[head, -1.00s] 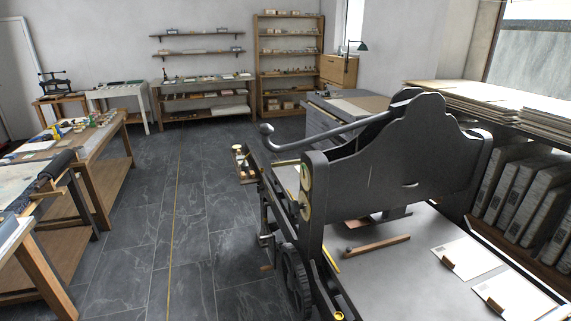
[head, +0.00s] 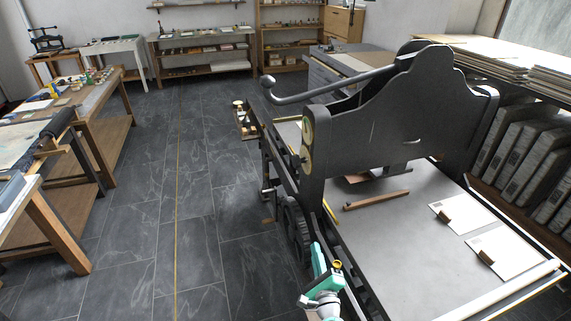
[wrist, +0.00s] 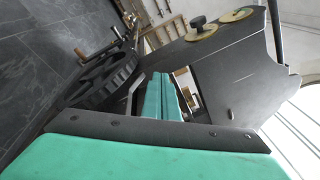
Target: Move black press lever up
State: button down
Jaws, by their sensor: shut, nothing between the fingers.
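The black press lever (head: 325,96) is a long dark bar with a ball at its left end, in the head view. It runs nearly level from the ball, rising to the right towards the top of the press frame (head: 390,115). My gripper (head: 318,250) is shut and empty, low at the near left side of the press. It is well below and in front of the lever, apart from it. In the wrist view its teal fingers (wrist: 163,92) point towards the press. A dark bar at that view's upper right may be the lever; I cannot tell.
The press bed (head: 400,245) holds a wooden bar (head: 376,200) and white sheets with small brown blocks. A toothed wheel (wrist: 103,78) is beside my fingers. A shelf of grey slabs (head: 515,150) stands right. The floor (head: 150,240) left of the press is clear.

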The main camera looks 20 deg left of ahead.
jog(key=w+a+r+m+t+y, duration=0.1)
jog(key=w+a+r, duration=0.4)
jog(key=r, duration=0.7)
jog(key=w+a+r+m+t+y, duration=0.1)
jog(key=w+a+r+m+y, duration=0.2)
jog(key=r, duration=0.9)
jog(key=w+a+r+m+y, duration=0.2)
jog(key=w+a+r, duration=0.6)
jog(key=w+r, duration=0.4)
jog(key=shift+a+r+m+t+y, duration=0.25)
jog(key=shift+r+m+t+y, duration=0.2)
jog(key=shift+y, duration=0.45)
